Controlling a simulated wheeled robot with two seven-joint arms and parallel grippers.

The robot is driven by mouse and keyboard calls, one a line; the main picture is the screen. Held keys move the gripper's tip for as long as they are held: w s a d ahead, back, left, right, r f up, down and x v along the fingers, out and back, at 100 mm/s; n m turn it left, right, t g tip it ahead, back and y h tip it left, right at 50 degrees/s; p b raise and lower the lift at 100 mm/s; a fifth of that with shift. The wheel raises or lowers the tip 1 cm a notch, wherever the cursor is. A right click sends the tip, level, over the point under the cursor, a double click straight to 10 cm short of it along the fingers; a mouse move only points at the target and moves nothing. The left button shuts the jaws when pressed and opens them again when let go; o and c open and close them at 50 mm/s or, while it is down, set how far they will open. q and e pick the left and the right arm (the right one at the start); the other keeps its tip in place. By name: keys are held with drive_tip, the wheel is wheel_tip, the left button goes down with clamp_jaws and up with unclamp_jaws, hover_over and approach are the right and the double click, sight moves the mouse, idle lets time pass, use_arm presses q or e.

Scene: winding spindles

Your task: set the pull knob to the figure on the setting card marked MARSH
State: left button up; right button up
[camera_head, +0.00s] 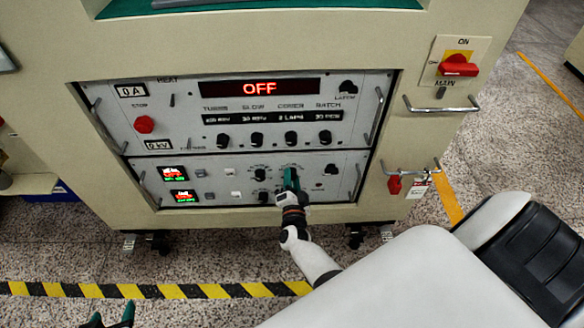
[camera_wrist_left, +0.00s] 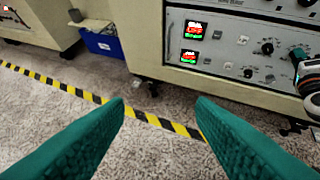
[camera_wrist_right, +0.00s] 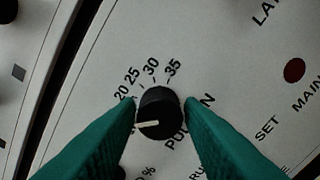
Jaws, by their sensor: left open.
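The black knob (camera_wrist_right: 158,108) is in the middle of the right wrist view, its white pointer line aimed left and slightly down, below the 20. The figures 20, 25, 30 and 35 show around it; others may be hidden behind the left finger. Lettering beside it is partly covered. My right gripper (camera_wrist_right: 160,105) has a finger on each side of the knob; I cannot tell whether they touch it. In the head view this gripper (camera_head: 291,178) is at the lower panel. My left gripper (camera_wrist_left: 160,108) is open and empty over the floor. No card marked MARSH is legible.
A red main switch (camera_head: 458,66) and metal handles (camera_head: 440,104) are at right. A blue bin (camera_wrist_left: 103,44) stands at left. Striped floor tape (camera_head: 150,291) runs before the cabinet.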

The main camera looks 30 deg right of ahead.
drive_tip(key=shift+o, duration=1.3)
drive_tip(key=shift+s, duration=0.1)
use_arm(q)
drive_tip(key=s+a+f+g+y+p, duration=0.1)
drive_tip(key=s+a+f+g+p, duration=0.1)
drive_tip(key=s+g, duration=0.4)
drive_tip(key=shift+s+a+f+y, duration=0.3)
drive_tip(key=shift+s+a+f, duration=0.4)
drive_tip(key=shift+s, duration=1.1)
use_arm(e)
drive_tip(key=v, duration=1.1)
drive_tip(key=shift+s+a, duration=0.2)
drive_tip(key=shift+s, duration=0.15)
use_arm(q)
drive_tip(key=shift+d+f, duration=0.1)
drive_tip(key=shift+d, duration=0.05)
